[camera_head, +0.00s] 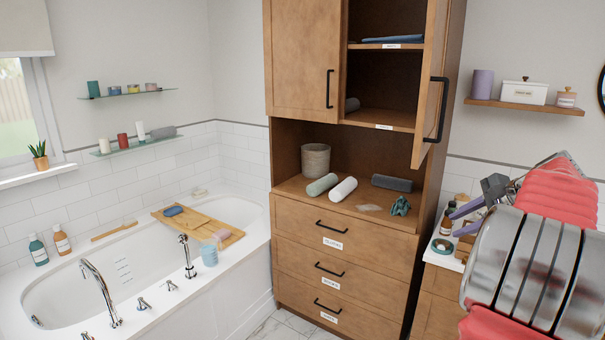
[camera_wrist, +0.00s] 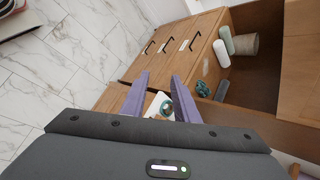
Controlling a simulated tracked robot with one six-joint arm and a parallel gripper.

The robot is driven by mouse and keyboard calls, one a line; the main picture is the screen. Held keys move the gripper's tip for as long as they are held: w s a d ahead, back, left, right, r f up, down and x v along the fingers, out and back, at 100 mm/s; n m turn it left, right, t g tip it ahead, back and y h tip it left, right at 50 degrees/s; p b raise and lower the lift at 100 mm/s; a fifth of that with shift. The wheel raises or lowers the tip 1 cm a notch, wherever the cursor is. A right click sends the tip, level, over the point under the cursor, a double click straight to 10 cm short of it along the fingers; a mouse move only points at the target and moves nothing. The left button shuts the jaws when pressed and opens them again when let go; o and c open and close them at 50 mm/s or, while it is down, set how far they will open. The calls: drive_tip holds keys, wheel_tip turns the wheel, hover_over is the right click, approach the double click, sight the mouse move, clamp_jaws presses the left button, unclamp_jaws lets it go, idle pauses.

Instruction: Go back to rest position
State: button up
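My gripper (camera_head: 468,209) shows at the right of the head view, with purple fingers held out in front of the right-hand counter. In the wrist view my gripper (camera_wrist: 158,92) has its two purple fingers apart, with nothing between them. Below the fingertips, a white counter top and a teal ring-shaped item (camera_wrist: 166,107) show in the gap. My red and silver arm covers the right side of the head view and hides part of the counter.
A tall wooden cabinet (camera_head: 288,229) stands in the middle, its upper right door (camera_head: 431,90) open towards my arm. Its niche holds rolled towels (camera_head: 343,189) and a basket (camera_head: 316,160). A bathtub (camera_head: 240,262) with a wooden tray (camera_head: 222,231) is at left. Marble floor (camera_wrist: 60,70) is clear.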

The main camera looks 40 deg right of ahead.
drive_tip(key=w+a+f+n+g, duration=0.1)
drive_tip(key=w+a+f+n, duration=0.2)
drive_tip(key=a, duration=0.7)
drive_tip(key=w+a+f+n+g, duration=0.2)
drive_tip(key=a+n, duration=0.3)
drive_tip(key=a, duration=0.5)
drive_tip(key=w+a+f+n+g, duration=0.1)
drive_tip(key=w+a+f+n, duration=0.2)
drive_tip(key=a, duration=0.7)
drive_tip(key=s+a+n, duration=0.2)
drive_tip(key=a+n, duration=0.2)
drive_tip(key=a, duration=0.6)
drive_tip(key=s+a+n, duration=0.2)
drive_tip(key=a+n, duration=0.3)
drive_tip(key=a, duration=0.4)
drive_tip(key=s+a+f+n+t+y, duration=0.1)
drive_tip(key=a+n, duration=0.3)
drive_tip(key=a, duration=0.6)
drive_tip(key=shift+s+a, duration=0.35)
drive_tip(key=shift+s, duration=0.3)
drive_tip(key=shift+s+f, duration=0.1)
